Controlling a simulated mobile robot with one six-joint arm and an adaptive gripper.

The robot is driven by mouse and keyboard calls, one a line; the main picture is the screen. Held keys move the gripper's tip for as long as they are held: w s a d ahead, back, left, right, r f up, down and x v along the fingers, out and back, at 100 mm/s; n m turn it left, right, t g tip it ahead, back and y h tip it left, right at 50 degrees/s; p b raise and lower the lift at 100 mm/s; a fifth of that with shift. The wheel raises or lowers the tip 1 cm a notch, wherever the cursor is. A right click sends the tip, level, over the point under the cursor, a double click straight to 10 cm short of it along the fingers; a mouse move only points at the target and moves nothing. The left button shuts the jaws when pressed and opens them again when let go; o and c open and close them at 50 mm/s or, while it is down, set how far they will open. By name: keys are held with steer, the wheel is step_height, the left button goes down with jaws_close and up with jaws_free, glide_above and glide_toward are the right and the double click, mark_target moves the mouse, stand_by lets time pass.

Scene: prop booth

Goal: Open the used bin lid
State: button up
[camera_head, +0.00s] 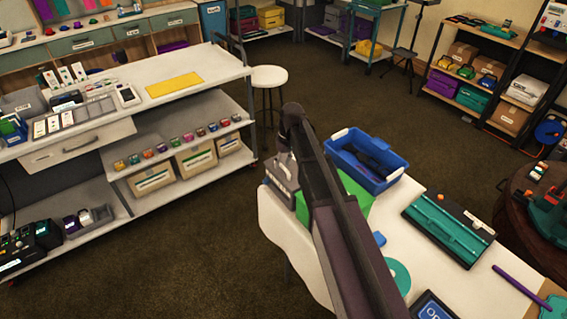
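I cannot pick out the used bin or its lid for certain, as no label that I can read says "used". On the white table (285,232) a grey box (281,172) with a label stands at the left end. A green box (357,196) is beside it, partly hidden behind my dark arm. An open blue bin (398,172) with dark things inside stands behind them.
A teal case (447,230), a teal disc (397,275) and a purple rod (514,283) lie on the table. A long white workbench (207,70) with shelves stands at left, a white stool (269,76) behind. Open carpet (190,245) lies between bench and table.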

jaws_close()
steer(key=shift+r, duration=0.2)
